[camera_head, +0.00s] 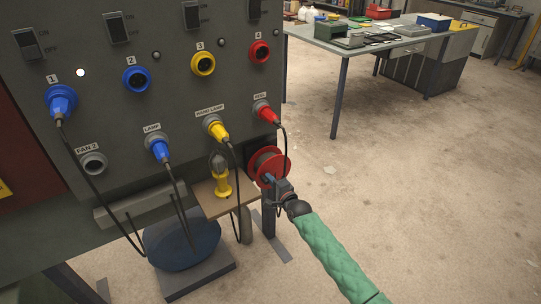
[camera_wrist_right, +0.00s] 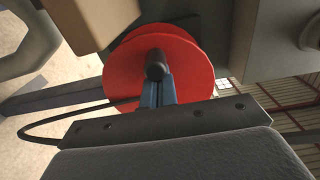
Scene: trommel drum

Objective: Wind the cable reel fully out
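The red cable reel (camera_head: 272,161) is mounted low at the right edge of the grey panel, partly hidden by my right gripper. In the right wrist view its red disc (camera_wrist_right: 195,62) faces me, with a black handle knob (camera_wrist_right: 155,66) near its middle. My right gripper (camera_head: 269,180) is at the reel's front. Its blue fingers (camera_wrist_right: 157,88) are close together with their tips at the knob, and look shut on it. A red plug (camera_head: 266,112) sits in the upper right socket of the lower row, its dark cable running down towards the reel. My left gripper is not in view.
The grey panel (camera_head: 120,100) carries switches, sockets and plugs with hanging cables. A yellow hand lamp (camera_head: 222,184) stands on a small wooden shelf (camera_head: 236,199) left of the reel. A workbench (camera_head: 345,50) stands behind; the floor at right is clear.

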